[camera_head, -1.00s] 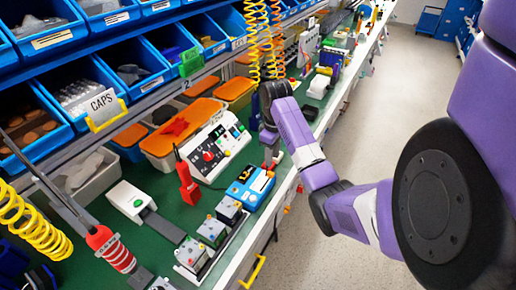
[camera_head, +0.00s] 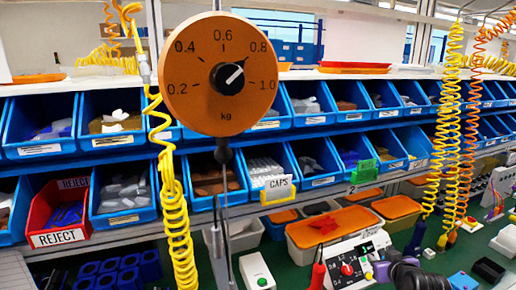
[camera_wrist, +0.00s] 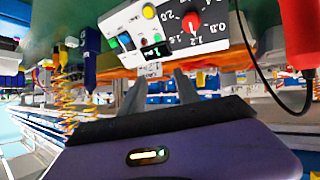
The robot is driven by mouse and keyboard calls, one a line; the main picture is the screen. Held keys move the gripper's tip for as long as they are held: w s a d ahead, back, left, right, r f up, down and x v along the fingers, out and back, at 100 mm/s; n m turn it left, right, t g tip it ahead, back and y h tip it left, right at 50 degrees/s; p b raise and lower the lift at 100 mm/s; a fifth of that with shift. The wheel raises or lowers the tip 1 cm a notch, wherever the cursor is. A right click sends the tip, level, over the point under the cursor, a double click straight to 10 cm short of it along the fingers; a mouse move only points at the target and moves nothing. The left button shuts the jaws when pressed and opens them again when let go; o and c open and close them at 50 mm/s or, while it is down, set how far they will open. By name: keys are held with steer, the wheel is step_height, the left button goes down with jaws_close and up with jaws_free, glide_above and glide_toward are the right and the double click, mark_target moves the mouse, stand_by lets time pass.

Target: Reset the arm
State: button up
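The rotary switch is a red knob (camera_head: 347,269) with a black dial on a white control box (camera_head: 372,250) on the bench, at the lower edge of the head view. In the wrist view the red knob (camera_wrist: 192,23) shows near the top, with numbers around it and coloured buttons on the box (camera_wrist: 135,30). My gripper (camera_wrist: 159,91) shows two grey fingers standing apart with a gap between them, apparently empty and apart from the knob. In the head view my purple and black arm is at the lower edge, right of the box; its fingers cannot be made out.
A large orange kg dial (camera_head: 218,73) hangs in the foreground. A red hand tool (camera_head: 318,275) stands left of the control box; a red tool (camera_wrist: 298,35) fills the wrist view's upper right. Blue bins (camera_head: 128,193) line the shelves. Yellow coiled hoses (camera_head: 447,130) hang at right.

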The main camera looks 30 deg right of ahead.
steer(key=s+a+r+t+b, duration=0.1)
steer(key=s+a+t, duration=0.2)
steer(key=a, duration=1.1)
steer(key=s+a+r+t, duration=0.2)
steer(key=s+a+t, duration=0.1)
steer(key=a, duration=1)
steer(key=s+a+n+y+b, duration=0.1)
steer(key=s+a+n+y, duration=0.5)
steer(key=s+a, duration=1.1)
steer(key=s+y, duration=0.1)
steer(key=s, duration=0.1)
steer(key=shift+s+a+f+y, duration=0.15)
steer(key=shift+s+a+y, duration=0.15)
steer(key=shift+s+y, duration=0.1)
steer(key=shift+d, duration=0.1)
